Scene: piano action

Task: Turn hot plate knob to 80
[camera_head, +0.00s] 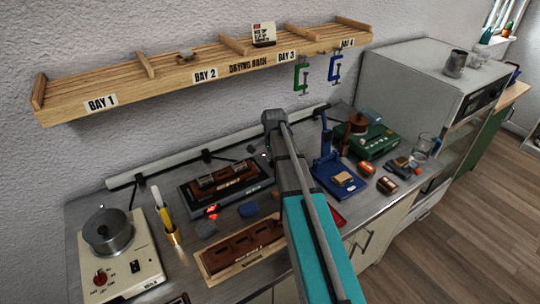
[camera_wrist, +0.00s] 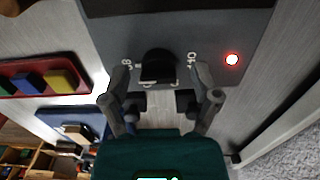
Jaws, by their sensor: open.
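The hot plate knob (camera_wrist: 158,64) is black and stands on a grey panel (camera_wrist: 200,22) in the wrist view. A white 80 mark is at its left and what looks like 110 at its right; I cannot read its pointer clearly. My gripper (camera_wrist: 161,78) is open, with one finger at each side of the knob and gaps visible between. I cannot tell whether the fingertips reach down to the knob's depth. The grey hot plate (camera_head: 190,196) with a brown block on it appears left of my arm in the head view, where the knob and fingers cannot be made out.
A red indicator (camera_wrist: 232,59) glows on the panel. A red tray (camera_wrist: 84,86) with colored blocks lies left in the wrist view. A cream heater (camera_head: 137,262) with a pot and red knob stands at far left. The drying rack (camera_head: 215,70) hangs above the crowded bench.

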